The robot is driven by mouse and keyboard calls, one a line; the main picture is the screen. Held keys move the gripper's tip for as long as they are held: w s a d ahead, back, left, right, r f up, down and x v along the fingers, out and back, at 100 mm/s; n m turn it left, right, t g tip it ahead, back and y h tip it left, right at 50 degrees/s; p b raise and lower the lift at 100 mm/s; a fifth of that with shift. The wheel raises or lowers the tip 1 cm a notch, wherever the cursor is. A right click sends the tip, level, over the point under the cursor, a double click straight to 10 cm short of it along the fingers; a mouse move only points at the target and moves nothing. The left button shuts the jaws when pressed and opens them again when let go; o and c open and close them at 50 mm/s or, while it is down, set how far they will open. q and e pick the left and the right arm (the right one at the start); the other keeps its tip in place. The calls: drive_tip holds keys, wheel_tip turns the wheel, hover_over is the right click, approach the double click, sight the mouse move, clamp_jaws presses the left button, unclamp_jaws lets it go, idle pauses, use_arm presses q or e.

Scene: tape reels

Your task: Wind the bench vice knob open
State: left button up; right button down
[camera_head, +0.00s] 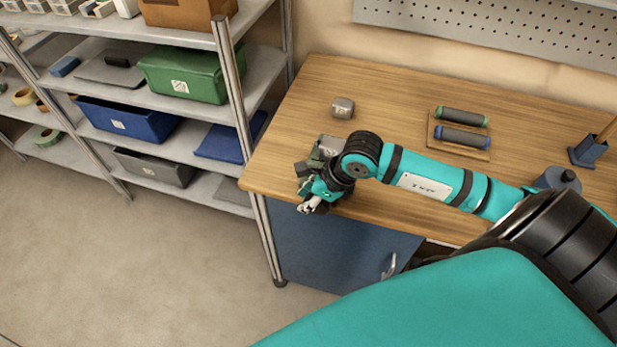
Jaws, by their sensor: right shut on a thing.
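The grey-green bench vice (326,149) sits at the front left corner of the wooden workbench, partly hidden behind my right arm's wrist. My right gripper (308,207) is at the bench's front edge, just in front of the vice, and is shut. The knob is hidden by the gripper and wrist; the gripper's place at the vice's front fits it being closed around the knob. How far the vice jaws stand apart is too small to tell. My left gripper is not in view.
On the workbench (300,115) are a small grey block (343,107), a wooden tray (462,154) with two dark rollers, and a blue holder (585,152). A shelf rack with a green bin (185,73) and blue bin (128,120) stands left. The floor before it is clear.

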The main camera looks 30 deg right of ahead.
drive_tip(key=c, duration=1.1)
unclamp_jaws()
drive_tip(key=shift+f, duration=0.1)
drive_tip(key=v, duration=1)
drive_tip(key=shift+s+d+r, duration=0.15)
drive_tip(key=shift+d+r, duration=0.05)
drive_tip(key=shift+r, duration=0.1)
drive_tip(key=shift+s+d+r, duration=0.1)
drive_tip(key=shift+s+r, duration=0.05)
drive_tip(key=shift+r, duration=0.45)
